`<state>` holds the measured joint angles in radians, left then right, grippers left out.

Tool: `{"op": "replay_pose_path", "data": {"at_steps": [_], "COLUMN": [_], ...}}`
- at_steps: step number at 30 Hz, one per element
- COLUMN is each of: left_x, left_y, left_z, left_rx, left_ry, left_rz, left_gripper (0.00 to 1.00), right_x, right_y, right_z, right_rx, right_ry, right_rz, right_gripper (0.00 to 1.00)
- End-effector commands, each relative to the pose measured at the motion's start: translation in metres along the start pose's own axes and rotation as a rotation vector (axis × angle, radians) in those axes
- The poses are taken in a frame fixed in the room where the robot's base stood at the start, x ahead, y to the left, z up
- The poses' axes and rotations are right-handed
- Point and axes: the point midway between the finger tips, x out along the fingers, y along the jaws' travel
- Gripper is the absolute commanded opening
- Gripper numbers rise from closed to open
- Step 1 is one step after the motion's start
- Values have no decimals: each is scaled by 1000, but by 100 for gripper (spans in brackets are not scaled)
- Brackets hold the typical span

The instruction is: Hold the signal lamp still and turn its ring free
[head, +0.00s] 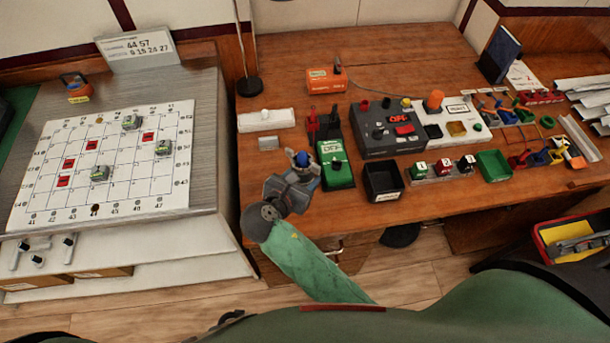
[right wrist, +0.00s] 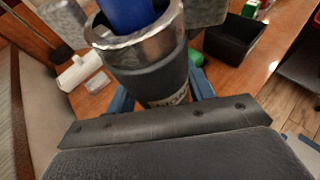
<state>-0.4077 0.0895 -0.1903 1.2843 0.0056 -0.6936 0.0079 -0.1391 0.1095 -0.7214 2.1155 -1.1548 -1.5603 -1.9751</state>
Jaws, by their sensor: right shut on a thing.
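The signal lamp is a dark cylinder (right wrist: 150,75) with a shiny metal ring (right wrist: 135,40) round its top and a blue lens (right wrist: 125,14) in the middle. In the head view its blue top (head: 303,158) shows at the front left of the desk. The ring sits around the lens; I cannot tell how tightly. Part of the lamp's body is hidden behind the gripper. My left gripper is not in view.
A green box marked OFF (head: 335,172) stands close to the right of the lamp. A black open tray (head: 383,182) and a grey control box (head: 388,130) lie further right. A white block (head: 266,120) is behind. A board with a grid (head: 105,160) is on the left cabinet.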

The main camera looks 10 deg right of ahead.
Motion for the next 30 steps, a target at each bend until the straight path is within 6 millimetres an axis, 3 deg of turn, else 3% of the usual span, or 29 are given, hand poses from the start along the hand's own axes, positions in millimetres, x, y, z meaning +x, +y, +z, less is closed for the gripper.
{"op": "replay_pose_path", "data": {"at_steps": [30], "left_x": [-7], "left_y": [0], "left_z": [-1], "left_rx": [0], "left_ry": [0], "left_rz": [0], "left_gripper": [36], "right_x": [5], "right_y": [23], "right_z": [-19], "right_rx": [0], "right_ry": [-1], "right_rz": [1], "right_gripper": [12]}}
